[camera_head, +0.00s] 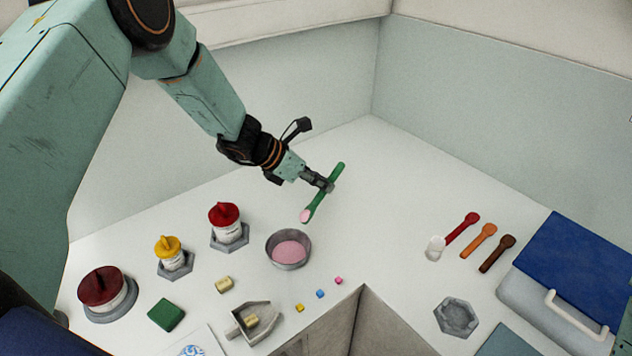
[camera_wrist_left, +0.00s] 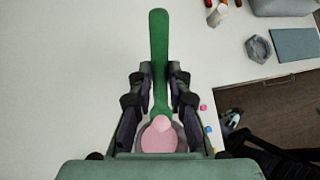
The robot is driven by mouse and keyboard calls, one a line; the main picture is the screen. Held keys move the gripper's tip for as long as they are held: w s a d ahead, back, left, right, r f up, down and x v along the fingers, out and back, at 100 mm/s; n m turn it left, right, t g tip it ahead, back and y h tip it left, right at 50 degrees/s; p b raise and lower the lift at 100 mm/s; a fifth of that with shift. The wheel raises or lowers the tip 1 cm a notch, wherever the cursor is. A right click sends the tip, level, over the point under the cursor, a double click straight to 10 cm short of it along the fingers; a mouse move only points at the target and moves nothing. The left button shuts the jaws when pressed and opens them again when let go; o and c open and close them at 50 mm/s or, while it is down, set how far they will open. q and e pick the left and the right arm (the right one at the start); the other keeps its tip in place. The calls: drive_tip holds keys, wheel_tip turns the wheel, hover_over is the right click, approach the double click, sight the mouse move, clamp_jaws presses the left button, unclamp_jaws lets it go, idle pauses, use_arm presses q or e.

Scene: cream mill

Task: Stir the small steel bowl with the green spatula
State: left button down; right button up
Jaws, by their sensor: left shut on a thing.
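The green spatula (camera_head: 337,177) is held in my left gripper (camera_head: 325,184), which is shut on its handle. The spatula tilts, with its pink-coated tip low and to the left. The small steel bowl (camera_head: 270,248) holds pink contents and stands on the counter, just left of and below the tip. The tip appears apart from the bowl in the head view. In the left wrist view the spatula (camera_wrist_left: 158,50) runs between the fingers (camera_wrist_left: 160,92), and its pink tip overlaps the pink of the bowl (camera_wrist_left: 179,132). My right gripper is not in view.
Jars with red and yellow lids (camera_head: 224,213) stand left of the bowl. Small cubes (camera_head: 320,293) and a grey scoop (camera_head: 263,312) lie in front, near the counter's edge. Red, orange and brown spatulas (camera_head: 478,240) lie right, beside a blue-lidded box (camera_head: 575,262). The counter's middle is clear.

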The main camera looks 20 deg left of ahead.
sight(318, 191)
use_arm(q)
drive_tip(key=shift+s+d+r, duration=0.15)
drive_tip(key=shift+s+r, duration=0.1)
drive_tip(key=shift+s, duration=0.3)
drive_tip(key=shift+f, duration=0.2)
drive_tip(key=f, duration=0.1)
drive_tip(key=b, duration=0.1)
drive_tip(key=w+f, duration=0.1)
drive_tip(key=shift+a+f+b, duration=0.3)
drive_tip(key=shift+b, duration=0.1)
drive_tip(key=shift+f, duration=0.4)
drive_tip(key=shift+s+d+f+b, duration=0.15)
drive_tip(key=shift+s+f+b, duration=0.3)
drive_tip(key=shift+b, duration=0.45)
drive_tip(key=shift+w+f, duration=0.35)
drive_tip(key=shift+w, duration=0.15)
drive_tip(key=shift+s+r, duration=0.3)
drive_tip(key=shift+s, duration=0.1)
drive_tip(key=shift+w+f, duration=0.25)
drive_tip(key=shift+w, duration=0.1)
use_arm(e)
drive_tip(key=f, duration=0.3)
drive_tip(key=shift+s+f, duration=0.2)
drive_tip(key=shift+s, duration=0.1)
